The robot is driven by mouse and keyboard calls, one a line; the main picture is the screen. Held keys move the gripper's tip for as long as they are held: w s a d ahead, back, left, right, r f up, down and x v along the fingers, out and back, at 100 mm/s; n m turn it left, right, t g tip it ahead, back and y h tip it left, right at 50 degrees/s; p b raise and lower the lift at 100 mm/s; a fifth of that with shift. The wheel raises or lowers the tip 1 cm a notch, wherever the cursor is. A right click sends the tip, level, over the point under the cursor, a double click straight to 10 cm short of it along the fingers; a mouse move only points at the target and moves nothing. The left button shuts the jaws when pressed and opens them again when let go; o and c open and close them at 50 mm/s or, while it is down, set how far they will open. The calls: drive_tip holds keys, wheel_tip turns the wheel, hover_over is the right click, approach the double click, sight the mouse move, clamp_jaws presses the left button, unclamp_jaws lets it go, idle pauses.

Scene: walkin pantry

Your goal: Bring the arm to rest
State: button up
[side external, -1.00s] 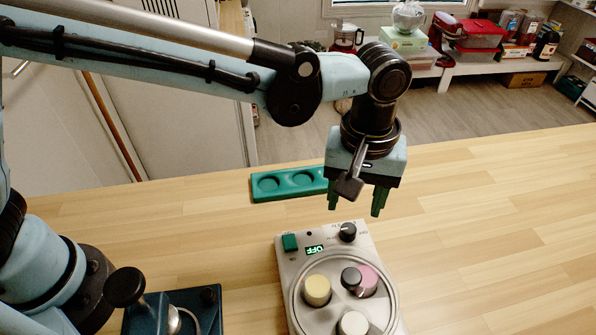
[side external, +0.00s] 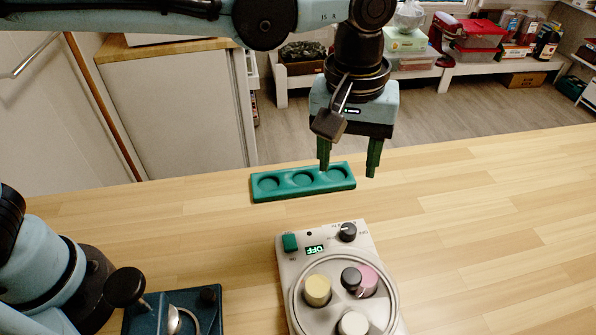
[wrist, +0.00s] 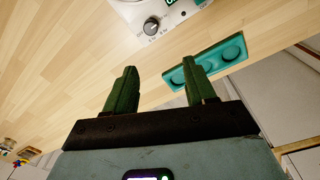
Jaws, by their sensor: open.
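My gripper (side external: 348,172) is open and empty, its two green fingers pointing down above the wooden table. In the side external view it hangs above and behind the grey device, near the right end of the green tray. In the wrist view my gripper (wrist: 160,84) shows both fingers apart with bare table between them. My arm reaches in from the upper left.
A grey device (side external: 285,272) with a round plate holds yellow, pink and white cylinders; its display reads OFF. A green tray (side external: 303,180) with three round wells lies behind it, its wells empty. A blue box (side external: 135,322) stands front left. The table's right side is clear.

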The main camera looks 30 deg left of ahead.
drive_tip(key=a+r+m+t+h, duration=0.1)
drive_tip(key=a+r+m+t, duration=0.15)
drive_tip(key=a, duration=1.25)
drive_tip(key=s+a+f+m+t, duration=0.1)
drive_tip(key=s+a+f+t, duration=0.1)
drive_tip(key=a, duration=0.4)
drive_tip(key=s+a+f+t+y, duration=0.1)
drive_tip(key=s+a+f+t, duration=0.1)
drive_tip(key=s+a, duration=0.2)
drive_tip(key=a, duration=0.3)
drive_tip(key=shift+a+f+m, duration=0.15)
drive_tip(key=shift+f+m, duration=0.2)
drive_tip(key=shift+f, duration=0.05)
